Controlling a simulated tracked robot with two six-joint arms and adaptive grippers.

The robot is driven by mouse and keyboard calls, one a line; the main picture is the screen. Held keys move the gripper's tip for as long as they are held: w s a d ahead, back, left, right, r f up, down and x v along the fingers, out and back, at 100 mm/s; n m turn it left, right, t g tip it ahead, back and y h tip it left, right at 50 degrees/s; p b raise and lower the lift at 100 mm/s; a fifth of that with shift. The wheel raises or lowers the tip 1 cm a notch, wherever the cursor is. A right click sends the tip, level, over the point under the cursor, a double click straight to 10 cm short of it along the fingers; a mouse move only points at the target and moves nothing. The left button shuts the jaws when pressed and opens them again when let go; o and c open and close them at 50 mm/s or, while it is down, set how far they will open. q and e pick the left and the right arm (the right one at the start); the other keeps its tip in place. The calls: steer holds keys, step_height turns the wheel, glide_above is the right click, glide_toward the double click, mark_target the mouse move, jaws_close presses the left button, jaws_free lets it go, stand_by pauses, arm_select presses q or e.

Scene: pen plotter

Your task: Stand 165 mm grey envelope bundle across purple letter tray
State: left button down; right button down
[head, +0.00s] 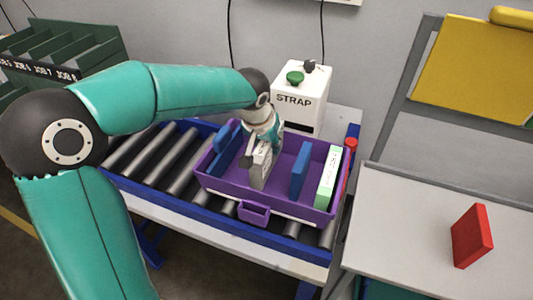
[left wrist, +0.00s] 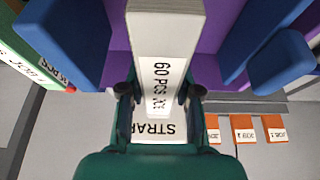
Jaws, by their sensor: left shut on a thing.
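The grey envelope bundle (head: 260,167) is upright inside the purple letter tray (head: 252,213), between two blue pieces. My left gripper (head: 264,143) reaches down from above and is shut on the bundle's upper part. In the left wrist view the bundle (left wrist: 166,35) lies between the two fingers (left wrist: 160,95) and its "60 PCS" print shows. I cannot tell whether its lower edge touches the tray floor. My right gripper is not in view.
A blue divider (head: 299,169) and a green-white bundle (head: 328,177) stand right of the bundle; another blue piece (head: 225,145) stands left. The tray sits on a roller conveyor (head: 150,150). A white STRAP box (head: 300,95) stands behind. A red block (head: 472,236) is on the right table.

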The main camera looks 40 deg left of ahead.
arm_select(q)
steer(key=shift+f, duration=1.85)
steer(key=c, duration=0.8)
jaws_free()
steer(key=shift+r, duration=0.1)
steer(key=v, duration=1.2)
steer(key=shift+s+d, duration=0.1)
